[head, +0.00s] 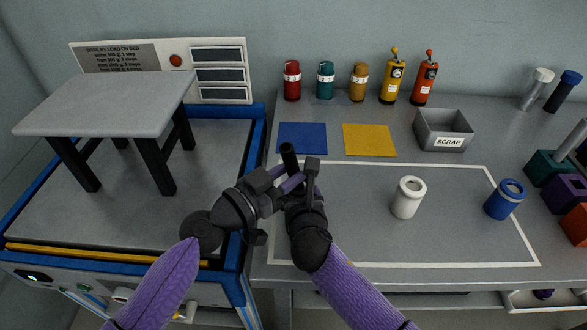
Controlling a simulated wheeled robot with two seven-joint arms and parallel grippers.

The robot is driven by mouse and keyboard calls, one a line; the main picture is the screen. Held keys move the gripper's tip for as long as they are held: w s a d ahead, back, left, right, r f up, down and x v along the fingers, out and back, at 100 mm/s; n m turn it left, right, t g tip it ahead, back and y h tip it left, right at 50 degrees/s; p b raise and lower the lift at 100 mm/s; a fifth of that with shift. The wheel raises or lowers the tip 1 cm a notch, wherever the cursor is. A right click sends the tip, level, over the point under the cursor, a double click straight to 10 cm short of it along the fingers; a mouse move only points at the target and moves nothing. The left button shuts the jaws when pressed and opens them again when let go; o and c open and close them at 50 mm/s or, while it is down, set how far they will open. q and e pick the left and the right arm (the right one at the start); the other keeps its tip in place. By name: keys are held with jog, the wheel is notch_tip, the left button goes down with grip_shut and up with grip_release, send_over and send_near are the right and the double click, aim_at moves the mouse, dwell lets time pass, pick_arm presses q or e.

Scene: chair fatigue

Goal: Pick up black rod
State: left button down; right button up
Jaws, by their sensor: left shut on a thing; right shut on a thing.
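A black rod (289,157) stands nearly upright in the head view, above the table's left part. Its top end shows; its lower part is hidden behind my grippers. My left gripper (278,182) comes in from the left and is shut at the rod. My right gripper (303,180) reaches up from below, close against the left one, and is also shut at the rod. The fingertips overlap, so the exact contact of each is hard to see. A purple piece shows between them.
A grey stool-like table (110,104) stands on the blue-edged bench at left. Blue and yellow mats, a SCRAP bin (442,131) and several canisters are behind. Coloured blocks are at right.

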aim_at(282, 155)
pick_arm(q)
jog(key=r, duration=0.2)
jog(key=s+a+r, duration=0.1)
jog(key=r, duration=0.2)
jog(key=shift+s+a+r, duration=0.3)
jog(key=shift+s+a, duration=0.05)
jog(key=shift+s, duration=0.05)
pick_arm(e)
jog(key=shift+w+d+f, duration=0.1)
jog(key=shift+d, duration=0.05)
pick_arm(q)
jog(key=s+a+r+g+y, duration=0.1)
jog(key=s+a+g+y, duration=0.2)
jog(key=s+a, duration=1.1)
jog(key=shift+s+a+r, duration=0.3)
jog(key=shift+a+r, duration=0.05)
jog(key=shift+r, duration=0.05)
pick_arm(e)
jog(key=o, duration=1.1)
jog(key=shift+o, duration=0.2)
